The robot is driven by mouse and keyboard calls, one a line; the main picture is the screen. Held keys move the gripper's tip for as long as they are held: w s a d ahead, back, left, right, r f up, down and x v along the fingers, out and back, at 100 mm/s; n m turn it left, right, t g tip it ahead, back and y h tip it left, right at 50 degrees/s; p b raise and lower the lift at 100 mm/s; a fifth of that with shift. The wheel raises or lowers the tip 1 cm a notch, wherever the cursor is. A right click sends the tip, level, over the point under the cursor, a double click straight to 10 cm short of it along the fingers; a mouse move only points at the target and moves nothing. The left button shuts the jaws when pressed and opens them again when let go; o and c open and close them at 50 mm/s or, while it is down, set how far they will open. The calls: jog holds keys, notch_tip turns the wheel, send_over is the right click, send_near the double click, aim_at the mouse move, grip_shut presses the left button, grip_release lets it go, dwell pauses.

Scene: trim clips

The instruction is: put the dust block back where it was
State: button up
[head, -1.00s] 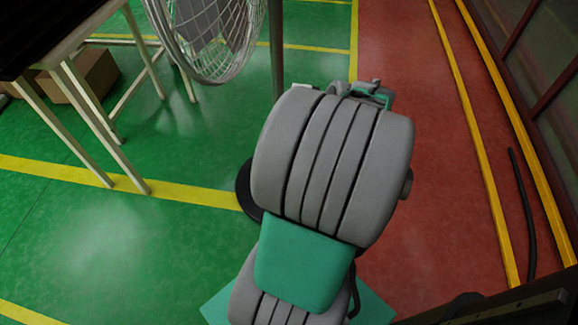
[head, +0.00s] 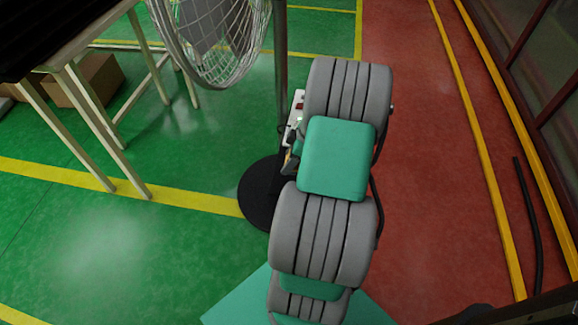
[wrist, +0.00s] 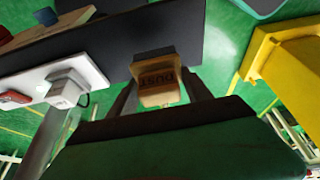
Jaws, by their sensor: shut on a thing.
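The dust block (wrist: 158,78) is a small tan block with dark lettering that reads DUST upside down in the wrist view. My gripper (wrist: 160,94) is shut on it, with one dark finger on each side. The block's upper end overlaps a dark grey board (wrist: 135,45) in the wrist view; I cannot tell whether they touch. In the head view my own arm largely hides the gripper, and I cannot make out the block clearly.
A white power strip (wrist: 50,82) with a red switch and a plug lies left of the block. A yellow bin (wrist: 285,60) is at right. In the head view a caged fan (head: 210,40), a table (head: 75,60) and a round black base (head: 262,195) stand left of my arm.

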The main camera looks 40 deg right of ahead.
jog(key=shift+w+d+f, duration=0.1)
jog(key=shift+w+f, duration=0.1)
jog(key=shift+f, duration=1.6)
jog(key=shift+f, duration=0.1)
jog(key=shift+f+b, duration=0.15)
jog(key=shift+b, duration=0.2)
jog(key=o, duration=1.2)
